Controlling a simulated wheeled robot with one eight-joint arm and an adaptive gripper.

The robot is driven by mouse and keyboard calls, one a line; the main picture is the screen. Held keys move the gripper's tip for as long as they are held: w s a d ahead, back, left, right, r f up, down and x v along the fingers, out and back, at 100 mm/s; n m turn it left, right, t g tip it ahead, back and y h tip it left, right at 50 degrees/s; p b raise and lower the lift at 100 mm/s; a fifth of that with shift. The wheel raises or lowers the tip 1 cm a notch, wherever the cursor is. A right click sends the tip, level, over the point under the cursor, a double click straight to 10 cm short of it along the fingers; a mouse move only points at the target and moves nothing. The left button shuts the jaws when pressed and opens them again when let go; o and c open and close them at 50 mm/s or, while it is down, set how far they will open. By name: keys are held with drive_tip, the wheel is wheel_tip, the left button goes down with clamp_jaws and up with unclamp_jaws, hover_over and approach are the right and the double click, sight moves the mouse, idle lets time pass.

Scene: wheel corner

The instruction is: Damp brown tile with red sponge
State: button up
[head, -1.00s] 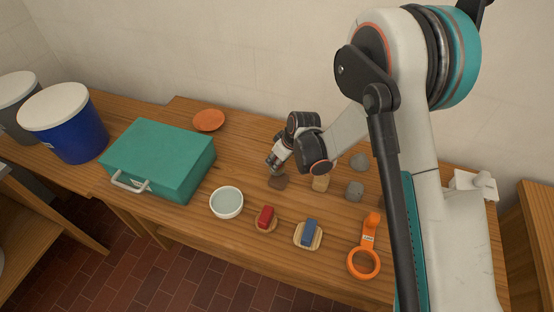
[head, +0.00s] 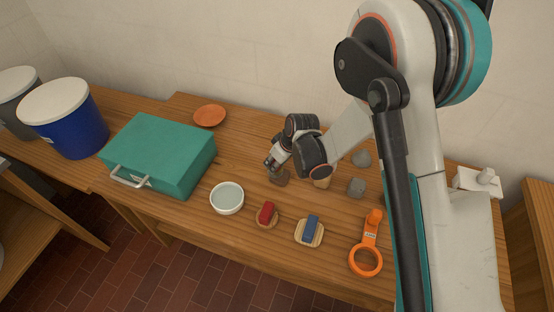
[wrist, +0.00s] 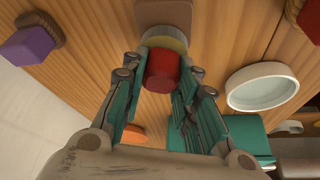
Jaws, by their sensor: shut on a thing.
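My gripper (wrist: 160,85) is shut on the red sponge (wrist: 162,72), a red round grip on a tan disc. In the head view my gripper (head: 272,165) is low over the table, and the sponge in it cannot be made out. The brown tile (head: 281,178) lies flat just below the fingertips, partly hidden by them. In the wrist view the tile (wrist: 165,12) shows at the top, just beyond the tan disc, whose edge overlaps it in the picture. I cannot tell whether they touch.
A white bowl (head: 227,198) stands front left, before a teal case (head: 160,155). A red block (head: 267,213) and a blue block (head: 311,229) sit on tan bases in front. A purple block (wrist: 28,46) shows in the wrist view. An orange plate (head: 210,115) lies behind.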

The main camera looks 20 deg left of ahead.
sight(274, 174)
drive_tip(key=shift+s+a+f+b, duration=0.15)
drive_tip(key=shift+s+b, duration=0.1)
drive_tip(key=shift+s, duration=0.45)
drive_tip(key=shift+s+a+r+b, duration=0.1)
drive_tip(key=shift+s+b, duration=0.1)
drive_tip(key=shift+s, duration=0.5)
drive_tip(key=shift+d+f, duration=0.1)
drive_tip(key=shift+d, duration=0.1)
drive_tip(key=shift+s+d+b, duration=0.15)
drive_tip(key=shift+d+b, duration=0.2)
drive_tip(key=shift+d, duration=0.4)
drive_tip(key=shift+w+d, duration=0.2)
drive_tip(key=shift+w, duration=1.15)
drive_tip(key=shift+w, duration=0.1)
drive_tip(key=shift+w+d, duration=0.2)
drive_tip(key=shift+w, duration=0.95)
